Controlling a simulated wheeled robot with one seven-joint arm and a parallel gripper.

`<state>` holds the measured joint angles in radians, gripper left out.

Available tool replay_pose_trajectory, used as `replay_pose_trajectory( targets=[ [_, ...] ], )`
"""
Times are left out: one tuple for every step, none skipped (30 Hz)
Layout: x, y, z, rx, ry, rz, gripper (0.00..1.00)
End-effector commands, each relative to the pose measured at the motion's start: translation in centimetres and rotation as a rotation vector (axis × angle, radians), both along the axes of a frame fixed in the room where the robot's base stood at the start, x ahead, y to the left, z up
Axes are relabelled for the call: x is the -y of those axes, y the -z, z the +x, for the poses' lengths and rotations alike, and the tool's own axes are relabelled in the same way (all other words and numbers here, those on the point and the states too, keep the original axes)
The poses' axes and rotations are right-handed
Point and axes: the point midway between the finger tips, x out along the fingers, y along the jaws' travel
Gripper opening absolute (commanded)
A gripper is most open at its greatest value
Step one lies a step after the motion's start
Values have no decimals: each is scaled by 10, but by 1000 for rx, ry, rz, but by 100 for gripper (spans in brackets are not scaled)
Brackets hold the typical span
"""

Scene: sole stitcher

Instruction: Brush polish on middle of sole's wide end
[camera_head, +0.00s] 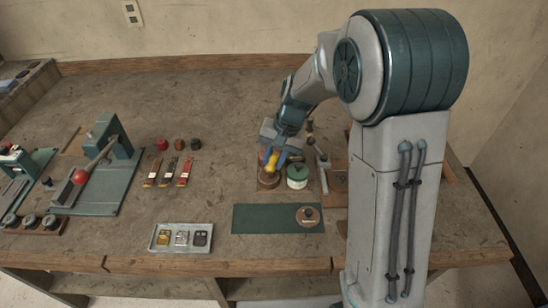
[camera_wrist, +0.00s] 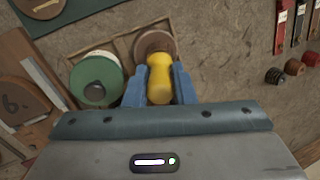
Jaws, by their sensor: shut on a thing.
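My gripper (camera_head: 272,158) is shut on a yellow handle (camera_head: 272,162), which I take to be the brush. In the wrist view the yellow handle (camera_wrist: 159,78) sits between the blue fingers (camera_wrist: 159,90). A round brown pot (camera_head: 268,181) is right below it, and its round brown top (camera_wrist: 155,42) shows beyond the handle. The bristles are hidden, so I cannot tell if they touch the pot.
A white jar with a green lid (camera_head: 297,177) stands close right of the pot in a wooden tray (camera_wrist: 128,45). A metal tray (camera_head: 181,237) with small blocks is at the front. Several coloured strips (camera_head: 169,172) and a green press (camera_head: 105,160) are left. Bare table lies between.

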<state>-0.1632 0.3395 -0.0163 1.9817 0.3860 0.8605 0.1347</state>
Motion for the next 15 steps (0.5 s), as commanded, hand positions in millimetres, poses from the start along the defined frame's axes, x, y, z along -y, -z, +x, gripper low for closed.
replay_pose_trajectory(
  targets=[
    [0, 1, -1, -4, 0, -1, 1],
    [0, 0, -1, -4, 0, -1, 1],
    [0, -1, -1, -4, 0, -1, 1],
    [0, -3, -1, -4, 0, -1, 1],
    [0, -5, -1, -3, -1, -1, 1],
    [0, -8, -1, -3, -1, -1, 1],
    [0, -11, -1, -2, -1, -1, 1],
    [0, -13, -1, -2, -1, -1, 1],
    [0, -17, -1, -1, 0, -1, 1],
    [0, -20, -1, -1, 0, -1, 1],
    [0, -22, 0, -1, 0, -1, 1],
    [0, -26, 0, -1, 0, -1, 1],
    [0, -28, 0, -1, 0, -1, 1],
    [0, -30, 0, -1, 0, -1, 1],
    [0, -34, 0, -1, 0, -1, 1]
  ],
)
